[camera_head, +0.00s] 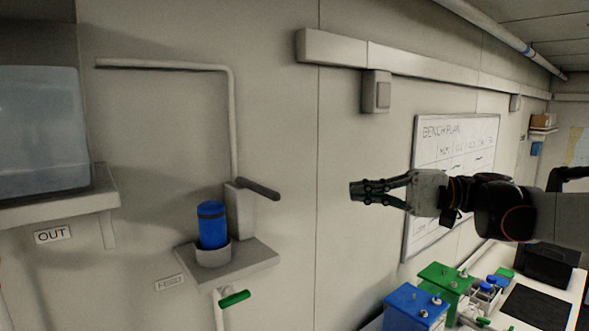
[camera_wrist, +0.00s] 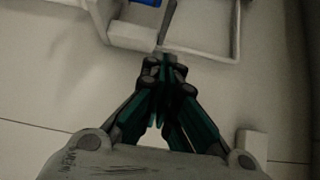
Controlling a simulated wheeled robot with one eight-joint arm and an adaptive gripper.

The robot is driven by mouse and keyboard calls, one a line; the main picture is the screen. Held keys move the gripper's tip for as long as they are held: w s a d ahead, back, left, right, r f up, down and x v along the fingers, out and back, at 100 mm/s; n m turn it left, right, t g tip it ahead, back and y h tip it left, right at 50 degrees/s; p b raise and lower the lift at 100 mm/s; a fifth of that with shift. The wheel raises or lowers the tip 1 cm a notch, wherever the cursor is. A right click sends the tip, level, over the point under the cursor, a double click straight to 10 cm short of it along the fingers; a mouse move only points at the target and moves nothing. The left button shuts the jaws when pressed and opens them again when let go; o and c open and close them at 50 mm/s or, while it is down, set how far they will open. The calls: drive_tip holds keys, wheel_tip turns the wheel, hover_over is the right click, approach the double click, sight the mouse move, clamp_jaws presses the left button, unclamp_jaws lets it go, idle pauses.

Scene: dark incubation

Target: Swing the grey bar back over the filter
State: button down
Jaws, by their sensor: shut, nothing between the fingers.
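The blue filter (camera_head: 212,228) stands upright in a pale round cup (camera_head: 214,256) on a small wall shelf (camera_head: 255,264). The dark grey bar (camera_head: 259,190) joins the top of a pale block (camera_head: 240,212) beside the filter. It sticks out to the right, away from the filter, whose top is uncovered. My gripper (camera_head: 354,191) is shut and empty, to the right of the bar's free end and apart from it in the head view. In the wrist view the bar (camera_wrist: 168,20) shows just beyond my fingertips (camera_wrist: 163,66); I cannot tell the exact gap. Only a blue edge of the filter shows there.
A thin pipe (camera_head: 233,120) rises from the block and bends left. A green-handled valve (camera_head: 234,298) hangs under the shelf. A tank (camera_head: 40,130) stands on the OUT shelf at left. A bench with blue (camera_head: 415,308) and green (camera_head: 446,278) boxes is below my arm. The wall between bar and gripper is clear.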

drive_tip(key=p, duration=0.2)
approach(256, 188)
drive_tip(key=w, duration=0.3)
drive_tip(key=shift+s+a+f+p, duration=0.2)
drive_tip(key=shift+s+a+p, duration=0.15)
drive_tip(key=shift+s+a, duration=0.25)
drive_tip(key=shift+s+a+f+p, duration=0.25)
drive_tip(key=shift+s+a+p, duration=0.1)
drive_tip(key=shift+s+a, duration=0.15)
drive_tip(key=shift+s+a, duration=0.1)
